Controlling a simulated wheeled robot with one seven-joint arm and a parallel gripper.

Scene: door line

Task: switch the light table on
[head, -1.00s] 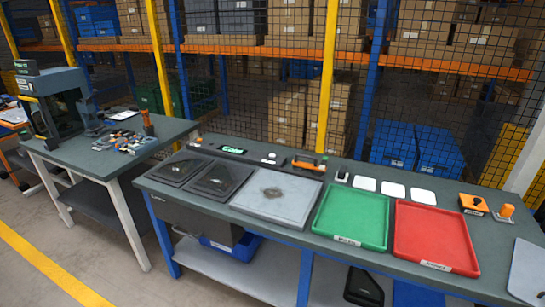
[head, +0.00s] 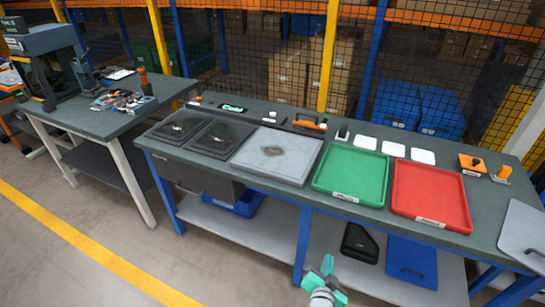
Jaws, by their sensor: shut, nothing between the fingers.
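A flat pale grey panel (head: 252,168), which looks like the light table, lies on the long workbench (head: 335,230). It has a small dark patch in its middle and does not glow. A small white-topped piece (head: 271,115) sits behind it; I cannot tell if it is the switch. An orange box with a black knob (head: 472,163) stands at the bench's right end. My gripper (head: 325,268), with teal fingers, is at the bottom of the head view, in front of the bench and apart from it. It is shut and empty.
Beside the panel are two black trays (head: 215,140), a green tray (head: 350,175) and a red tray (head: 430,200). An orange-handled tool (head: 310,123) and white cards (head: 394,149) lie behind. A grey plate (head: 525,235) is at the right edge. Floor is clear at front left.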

